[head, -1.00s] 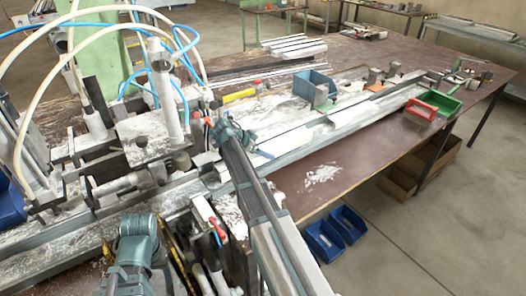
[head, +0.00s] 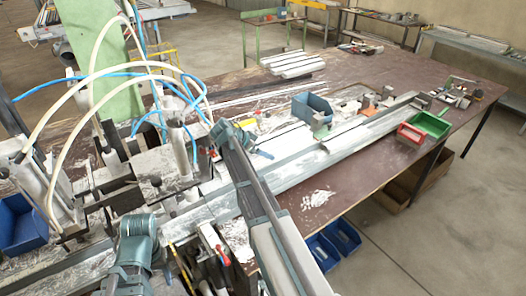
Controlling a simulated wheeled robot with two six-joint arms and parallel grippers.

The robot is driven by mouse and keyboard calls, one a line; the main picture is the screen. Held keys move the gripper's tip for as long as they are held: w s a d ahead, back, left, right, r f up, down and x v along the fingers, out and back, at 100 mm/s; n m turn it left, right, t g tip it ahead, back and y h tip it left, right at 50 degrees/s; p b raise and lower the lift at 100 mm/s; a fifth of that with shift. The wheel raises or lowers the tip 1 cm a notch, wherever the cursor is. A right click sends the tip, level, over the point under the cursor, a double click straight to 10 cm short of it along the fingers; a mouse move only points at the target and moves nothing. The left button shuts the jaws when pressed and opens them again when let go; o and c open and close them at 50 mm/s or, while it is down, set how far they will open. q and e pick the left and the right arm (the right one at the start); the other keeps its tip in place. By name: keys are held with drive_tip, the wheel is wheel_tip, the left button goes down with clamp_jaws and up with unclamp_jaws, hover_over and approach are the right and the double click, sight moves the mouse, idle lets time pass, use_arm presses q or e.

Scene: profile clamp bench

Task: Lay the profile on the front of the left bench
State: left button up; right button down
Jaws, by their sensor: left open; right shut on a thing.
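My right gripper (head: 226,134) is at the end of the arm that reaches up from the lower middle, above the bench and right of the clamp fixture. It is shut on the profile, but the arm hides most of its grip, and I cannot clearly tell the held profile from the metal around it. My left gripper (head: 138,230) is at the lower left, in front of the clamp fixture (head: 150,190). It is open, with its fingers largely hidden by the wrist. The brown-topped bench (head: 365,182) runs from the left to the far right. Its front strip is bare near the white chips.
A long metal rail (head: 310,165) runs along the bench. A blue bin (head: 313,107), a red tray (head: 410,133) and a green tray (head: 430,123) stand by it. Pale hoses (head: 95,95) arch over the fixture. Blue bins (head: 343,236) sit below the front edge.

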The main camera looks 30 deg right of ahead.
drive_tip(key=shift+r, duration=0.4)
